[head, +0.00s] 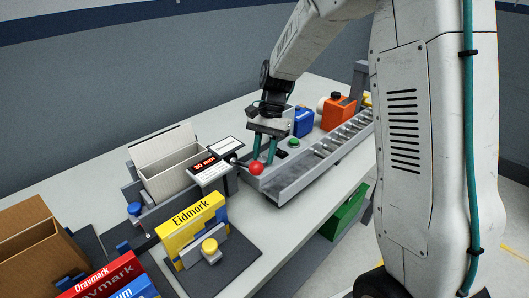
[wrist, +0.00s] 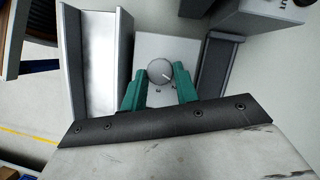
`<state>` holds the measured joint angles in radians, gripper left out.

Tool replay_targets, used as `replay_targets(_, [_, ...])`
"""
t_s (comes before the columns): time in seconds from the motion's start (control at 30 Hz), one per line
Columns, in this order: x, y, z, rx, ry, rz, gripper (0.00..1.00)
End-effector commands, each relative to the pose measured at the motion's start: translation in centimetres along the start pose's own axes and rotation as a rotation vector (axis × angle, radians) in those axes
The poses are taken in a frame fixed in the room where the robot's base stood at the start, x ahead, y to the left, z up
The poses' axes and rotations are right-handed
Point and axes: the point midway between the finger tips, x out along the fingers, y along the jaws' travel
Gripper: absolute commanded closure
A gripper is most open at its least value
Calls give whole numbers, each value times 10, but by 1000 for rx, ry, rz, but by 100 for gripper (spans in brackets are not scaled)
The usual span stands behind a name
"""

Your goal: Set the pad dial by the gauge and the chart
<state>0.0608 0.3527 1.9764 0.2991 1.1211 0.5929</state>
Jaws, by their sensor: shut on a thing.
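My gripper (head: 264,158) points down at the near end of the roller conveyor, its two teal fingers close to a red ball-shaped knob (head: 257,169). In the wrist view my gripper (wrist: 160,80) has its fingers on either side of a round grey dial (wrist: 159,70) on a pale plate, shut on it. A light pointer mark on the dial points to the lower right. A dark gauge display (head: 205,165) with red digits appears to read 30 mm. A white card (head: 231,144) behind it has print too small to read.
A yellow Eidmork box (head: 191,224) stands in front, near a white open carton (head: 167,166). Red and blue boxes and a brown carton are at lower left. A blue container (head: 303,122) and an orange container (head: 338,112) stand behind the roller conveyor (head: 342,135).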

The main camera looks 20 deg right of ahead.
Motion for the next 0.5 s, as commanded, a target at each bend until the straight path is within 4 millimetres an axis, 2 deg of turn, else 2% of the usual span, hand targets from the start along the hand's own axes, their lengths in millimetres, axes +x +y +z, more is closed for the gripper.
replay_targets(0.2, [0, -2, 0, -172, 0, 73, 93])
replay_targets(0.5, [0, -4, 1, -339, 0, 141, 93])
